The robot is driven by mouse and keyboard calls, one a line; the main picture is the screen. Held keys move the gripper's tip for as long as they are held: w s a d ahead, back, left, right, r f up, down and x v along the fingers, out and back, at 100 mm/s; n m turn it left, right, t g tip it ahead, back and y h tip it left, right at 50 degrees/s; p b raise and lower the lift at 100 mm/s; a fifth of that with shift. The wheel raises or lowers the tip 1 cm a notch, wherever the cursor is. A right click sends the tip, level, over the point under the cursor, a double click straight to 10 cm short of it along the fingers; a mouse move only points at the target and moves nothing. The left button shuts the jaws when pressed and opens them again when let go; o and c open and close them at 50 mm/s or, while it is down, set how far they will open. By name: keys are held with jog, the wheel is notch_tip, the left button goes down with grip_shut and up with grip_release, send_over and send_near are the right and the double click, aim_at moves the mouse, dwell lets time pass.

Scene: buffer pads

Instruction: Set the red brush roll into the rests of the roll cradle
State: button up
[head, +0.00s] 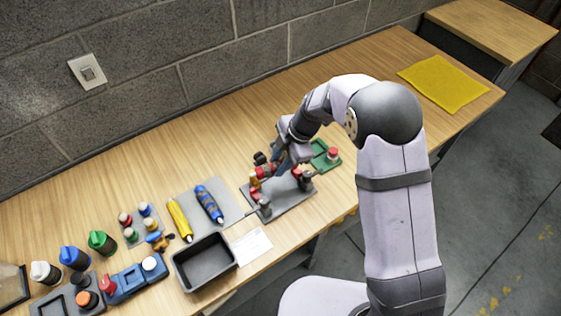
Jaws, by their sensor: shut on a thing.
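The roll cradle (290,200) is a grey plate with upright rests, on the table at the middle of the head view. My gripper (279,166) is low over the cradle's far side and is shut on the red brush roll (265,171). The roll shows only in part, as red beside the fingers; the fingers and wrist hide the rest. The roll looks to be at or just above the rests; I cannot tell whether it touches them. Red and yellow parts show at the cradle's left end.
A blue roll (206,199) and a yellow roll (179,218) lie on a grey mat left of the cradle. A black bin (204,262) and white card (252,246) are in front. A green tray (318,147) stands close right. Several bottles crowd the left; a yellow cloth (444,82) lies far right.

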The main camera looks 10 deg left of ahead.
jog(key=shift+n+g, duration=0.3)
jog(key=shift+n, duration=1)
jog(key=shift+f, duration=0.15)
jog(key=shift+f, duration=1.35)
notch_tip(320, 180, down, 3)
jog(key=b, duration=0.3)
jog(key=shift+r, duration=0.15)
jog(key=shift+f+b, duration=1.1)
jog(key=shift+b, duration=0.7)
jog(key=o, duration=1.2)
jog(key=shift+r, duration=0.1)
jog(key=shift+b+v, duration=1.1)
jog(key=shift+v, duration=2.5)
